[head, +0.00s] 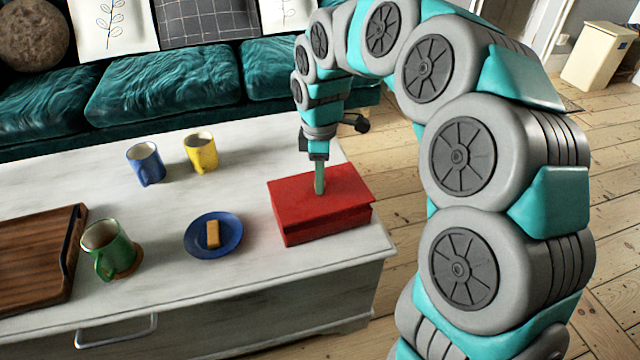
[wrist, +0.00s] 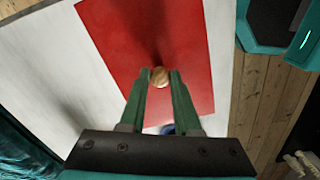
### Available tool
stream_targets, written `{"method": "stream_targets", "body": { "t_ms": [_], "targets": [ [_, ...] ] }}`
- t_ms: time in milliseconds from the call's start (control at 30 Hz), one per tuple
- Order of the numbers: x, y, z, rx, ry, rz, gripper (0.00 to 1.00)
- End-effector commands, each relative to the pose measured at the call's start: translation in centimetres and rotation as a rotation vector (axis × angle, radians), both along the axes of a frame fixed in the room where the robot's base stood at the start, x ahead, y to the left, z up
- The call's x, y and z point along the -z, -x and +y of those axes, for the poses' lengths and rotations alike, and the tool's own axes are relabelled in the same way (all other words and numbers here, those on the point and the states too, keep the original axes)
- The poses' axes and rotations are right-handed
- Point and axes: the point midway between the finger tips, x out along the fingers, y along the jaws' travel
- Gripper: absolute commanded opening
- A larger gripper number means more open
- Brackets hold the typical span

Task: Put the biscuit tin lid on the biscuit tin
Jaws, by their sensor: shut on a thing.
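The red biscuit tin (head: 312,232) stands near the right end of the white table. The flat red lid (head: 345,188) is over the tin, its right corner jutting slightly past the tin's side. I cannot tell whether it is fully seated or just above the rim. In the wrist view the lid (wrist: 188,42) fills the middle, with a round wooden knob (wrist: 159,77) between my fingertips. My gripper (head: 319,190) points down at the lid's middle and is shut on the knob; the green fingers also show in the wrist view (wrist: 160,80). The knob is hidden in the head view.
On the white table (head: 200,285) are a blue plate (head: 228,236) with a biscuit (head: 213,234), blue (head: 150,165), yellow (head: 206,155) and green (head: 116,255) mugs, and a wooden tray (head: 30,262). A teal sofa (head: 160,92) is behind. The table's right edge is close to the tin.

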Motion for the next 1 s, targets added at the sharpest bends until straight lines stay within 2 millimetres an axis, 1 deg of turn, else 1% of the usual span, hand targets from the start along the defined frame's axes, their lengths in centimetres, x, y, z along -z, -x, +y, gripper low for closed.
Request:
{"method": "stream_targets", "body": {
  "t_ms": [100, 200, 533, 567, 600, 800, 1000],
  "targets": [
    [1.6, 0.1, -0.1, -0.001, 0.003, 0.005, 0.0],
    [2.4, 0.1, 0.0, -0.001, 0.001, 0.002, 0.0],
    [2.7, 0.1, 0.0, 0.0, 0.001, 0.001, 0.0],
    [2.6, 0.1, 0.0, 0.0, 0.001, 0.001, 0.34],
    [2.6, 0.1, 0.0, 0.0, 0.001, 0.001, 0.39],
    [2.6, 0.1, 0.0, 0.0, 0.001, 0.001, 0.61],
    [2.6, 0.1, 0.0, 0.0, 0.001, 0.001, 0.61]
  ]
}}
